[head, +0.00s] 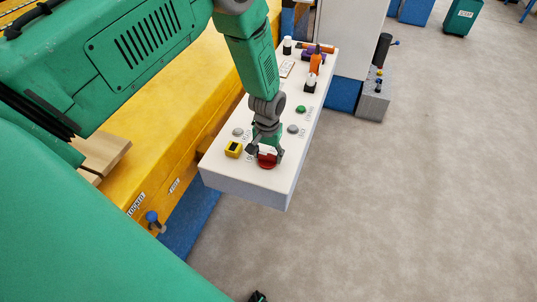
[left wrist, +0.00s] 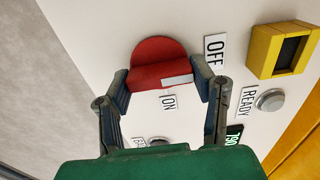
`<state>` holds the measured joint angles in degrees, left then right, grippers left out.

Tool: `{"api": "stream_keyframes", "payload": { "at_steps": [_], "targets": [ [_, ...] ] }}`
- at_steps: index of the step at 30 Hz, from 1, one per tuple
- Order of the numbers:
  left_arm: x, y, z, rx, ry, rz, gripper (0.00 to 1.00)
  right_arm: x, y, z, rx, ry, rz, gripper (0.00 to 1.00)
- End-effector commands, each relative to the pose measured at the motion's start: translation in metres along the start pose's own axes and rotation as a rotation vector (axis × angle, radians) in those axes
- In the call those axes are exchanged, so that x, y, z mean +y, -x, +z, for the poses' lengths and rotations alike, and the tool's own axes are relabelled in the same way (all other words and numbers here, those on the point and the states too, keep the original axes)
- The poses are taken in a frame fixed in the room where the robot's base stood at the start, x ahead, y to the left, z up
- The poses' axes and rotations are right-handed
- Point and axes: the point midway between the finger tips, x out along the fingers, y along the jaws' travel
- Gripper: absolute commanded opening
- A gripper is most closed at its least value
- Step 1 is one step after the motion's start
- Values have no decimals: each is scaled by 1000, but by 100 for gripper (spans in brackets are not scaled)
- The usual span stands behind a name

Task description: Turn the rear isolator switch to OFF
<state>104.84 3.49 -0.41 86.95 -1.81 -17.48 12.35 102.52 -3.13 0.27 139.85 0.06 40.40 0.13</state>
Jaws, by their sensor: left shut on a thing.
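The red isolator switch (head: 267,161) is at the near end of the white console. In the left wrist view the red switch (left wrist: 158,55) has a raised grip bar with a white stripe at its right end. The stripe points right, toward the side of the OFF label (left wrist: 214,52). The ON label (left wrist: 168,102) is just below the bar. My left gripper (head: 267,148) is over the switch, shut on the bar with one finger at each end. It also shows in the left wrist view (left wrist: 164,84). A small dark part at the head view's bottom edge may be my right gripper (head: 258,296).
The white console (head: 245,182) carries a yellow box (head: 233,149), grey buttons, a green button (head: 301,109) and bottles at its far end. A yellow machine body (head: 165,150) runs along its left. The floor on the right (head: 410,200) is clear.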

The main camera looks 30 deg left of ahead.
Motion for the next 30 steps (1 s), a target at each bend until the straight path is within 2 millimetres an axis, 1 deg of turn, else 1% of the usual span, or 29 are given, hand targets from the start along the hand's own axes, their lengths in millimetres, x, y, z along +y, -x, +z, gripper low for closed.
{"api": "stream_keyframes", "payload": {
  "at_steps": [1, 11, 12, 13, 14, 23, 26, 30],
  "targets": [
    [-1, -3, 5, -13, 5, -3, 22, 0, 0, 0, 0, 0, 0, 35],
    [-1, -4, 6, -16, 7, -3, 22, 0, 0, 0, 0, 0, 0, 35],
    [-1, -4, 6, -16, 7, -3, 58, 0, 0, 0, 0, 0, 0, 35],
    [-1, -4, 6, -17, 7, -2, 69, 0, 0, 0, 0, 0, 0, 35],
    [-1, -4, 6, -16, 7, -2, 72, 0, 0, 0, 0, 0, 0, 35],
    [0, 1, 2, -7, 5, 0, 72, 0, 1, 2, 2, 0, 0, 35],
    [0, 11, 2, -6, 5, 0, 72, 0, 1, 3, 3, 0, 0, 35],
    [0, 38, 1, -3, 5, 0, 72, 0, 1, 3, 3, 0, 0, 35]
  ]
}}
